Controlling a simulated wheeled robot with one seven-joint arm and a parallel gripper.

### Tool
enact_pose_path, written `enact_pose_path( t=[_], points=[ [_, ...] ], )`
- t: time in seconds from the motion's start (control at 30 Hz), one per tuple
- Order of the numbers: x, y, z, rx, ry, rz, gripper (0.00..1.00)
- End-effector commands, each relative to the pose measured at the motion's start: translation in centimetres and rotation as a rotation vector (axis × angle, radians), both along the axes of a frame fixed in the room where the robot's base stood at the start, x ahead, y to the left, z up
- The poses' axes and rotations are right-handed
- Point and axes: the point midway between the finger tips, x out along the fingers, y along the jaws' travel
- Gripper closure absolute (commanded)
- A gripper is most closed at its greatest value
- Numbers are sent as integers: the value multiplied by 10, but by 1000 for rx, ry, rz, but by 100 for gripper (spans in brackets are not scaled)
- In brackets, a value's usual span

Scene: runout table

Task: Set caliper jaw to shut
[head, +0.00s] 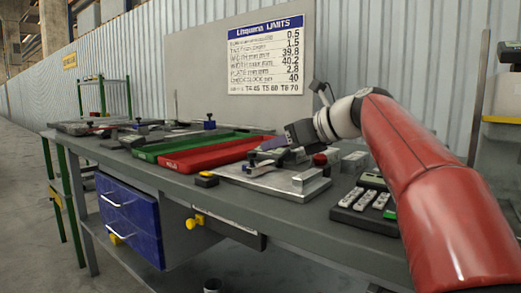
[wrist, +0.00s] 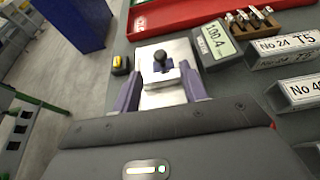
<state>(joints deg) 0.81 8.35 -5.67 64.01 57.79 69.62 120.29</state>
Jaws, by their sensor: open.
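The caliper fixture is a pale metal plate (head: 285,184) on the bench, and it also shows in the wrist view (wrist: 163,99). In the wrist view a metal jaw block (wrist: 162,78) with a black knob (wrist: 160,59) sits on it. A small display (wrist: 217,42) to its right seems to read 100.4. My gripper (wrist: 162,84) is open, with one purple finger on each side of the block and a gap visible on both sides. In the head view my gripper (head: 268,146) is over the plate and hides part of the jaw.
A red tray (head: 205,157) and a green tray (head: 175,147) lie left of and behind the plate. A small yellow and black item (head: 207,179) stands near its left edge. Labelled metal blocks (wrist: 287,48) stand to the right. Blue drawers (head: 130,218) hang below the bench.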

Motion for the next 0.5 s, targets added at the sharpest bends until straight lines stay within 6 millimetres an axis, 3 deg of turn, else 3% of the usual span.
enact_pose_path(
  t=[0.23, 0.5],
  points=[
    [23, 30, -18, -1, 2, 3, 57],
    [34, 44, -24, -2, 1, 1, 57]
  ],
)
